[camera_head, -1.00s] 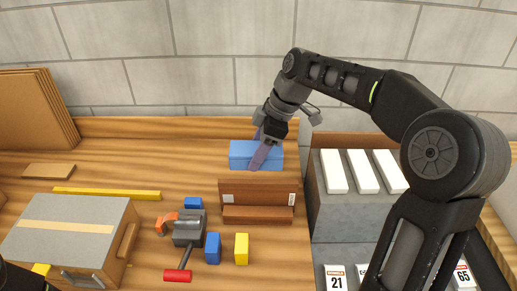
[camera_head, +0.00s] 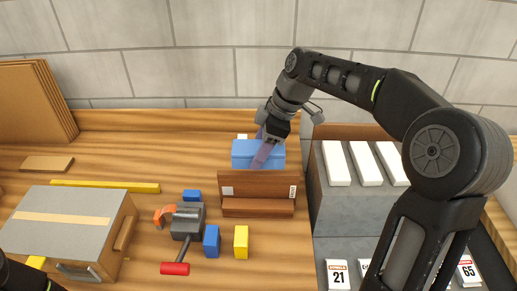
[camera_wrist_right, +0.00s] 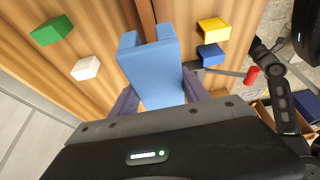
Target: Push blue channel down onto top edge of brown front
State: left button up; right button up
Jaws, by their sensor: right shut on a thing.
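The blue channel (camera_head: 243,152) is held between the fingers of my right gripper (camera_head: 264,150). In the right wrist view the blue channel (camera_wrist_right: 153,75) fills the space between the purple fingers, with two raised sides and a groove at its far end. The brown front (camera_head: 258,183) stands upright on the bench, with white labels at both ends. The channel shows just behind and above its top edge; I cannot tell whether they touch. A dark part of my left arm shows at the lower left; its fingers cannot be made out.
A grey-topped box (camera_head: 65,215) stands at the left. A hammer (camera_head: 175,268), a grey clamp-like tool, and blue and yellow blocks (camera_head: 241,242) lie in front. A white block (camera_wrist_right: 86,68) and a green block (camera_wrist_right: 52,30) lie behind. A grey bin (camera_head: 355,212) is at the right.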

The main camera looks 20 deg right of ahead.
aim_at(259, 173)
jog(key=shift+f+b, duration=3.05)
jog(key=shift+f, duration=0.8)
jog(key=shift+f, duration=0.2)
jog(key=o, duration=1.4)
jog(key=b+v, duration=0.1)
jog(key=v, duration=0.6)
jog(key=shift+d+r, duration=0.1)
jog(key=shift+r, duration=0.3)
